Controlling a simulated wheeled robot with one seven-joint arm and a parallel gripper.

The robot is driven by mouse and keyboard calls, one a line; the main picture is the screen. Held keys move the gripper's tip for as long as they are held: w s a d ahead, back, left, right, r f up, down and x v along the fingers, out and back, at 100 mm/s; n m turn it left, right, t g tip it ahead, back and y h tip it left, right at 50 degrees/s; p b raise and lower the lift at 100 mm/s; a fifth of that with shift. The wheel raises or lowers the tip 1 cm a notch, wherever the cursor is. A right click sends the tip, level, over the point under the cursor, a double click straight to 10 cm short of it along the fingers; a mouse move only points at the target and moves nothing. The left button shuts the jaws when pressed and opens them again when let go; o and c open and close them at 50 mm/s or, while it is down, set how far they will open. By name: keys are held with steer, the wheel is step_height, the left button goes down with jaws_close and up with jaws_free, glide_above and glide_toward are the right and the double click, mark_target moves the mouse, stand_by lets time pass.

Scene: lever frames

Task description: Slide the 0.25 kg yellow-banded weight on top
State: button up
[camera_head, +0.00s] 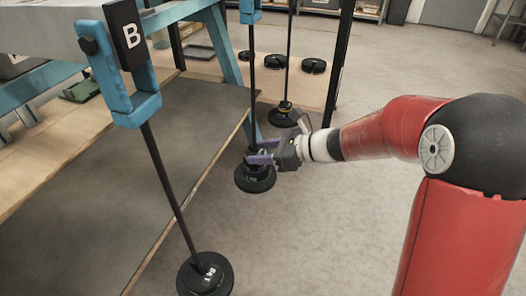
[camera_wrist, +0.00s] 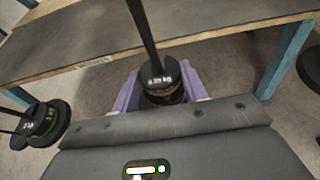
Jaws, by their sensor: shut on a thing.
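My gripper (camera_head: 262,152) reaches in from the right, with purple fingers on either side of a small dark weight on the middle hanging rod (camera_head: 253,90). In the wrist view the fingers (camera_wrist: 160,92) are shut on this weight (camera_wrist: 158,72). It is black with a pale label on its upper face and a thin yellowish band lower down. The rod rises through it. In the head view, a wider black stack of weights (camera_head: 255,180) sits on the same rod just below the fingers. Whether the held weight touches the stack cannot be told.
Another rod behind carries black weights (camera_head: 284,116). Loose black discs (camera_head: 314,66) lie on a wooden shelf. A dark-topped platform (camera_head: 100,180) lies left.

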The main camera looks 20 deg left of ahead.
steer(key=shift+f+b, duration=0.35)
steer(key=shift+f, duration=0.05)
stand_by(0.4)
steer(key=o, duration=1)
steer(key=shift+o, duration=0.2)
steer(key=shift+d, duration=0.1)
steer(key=p+v, duration=0.3)
steer(key=v, duration=0.3)
steer(key=shift+d+r, duration=0.2)
steer(key=shift+d, duration=0.2)
stand_by(0.3)
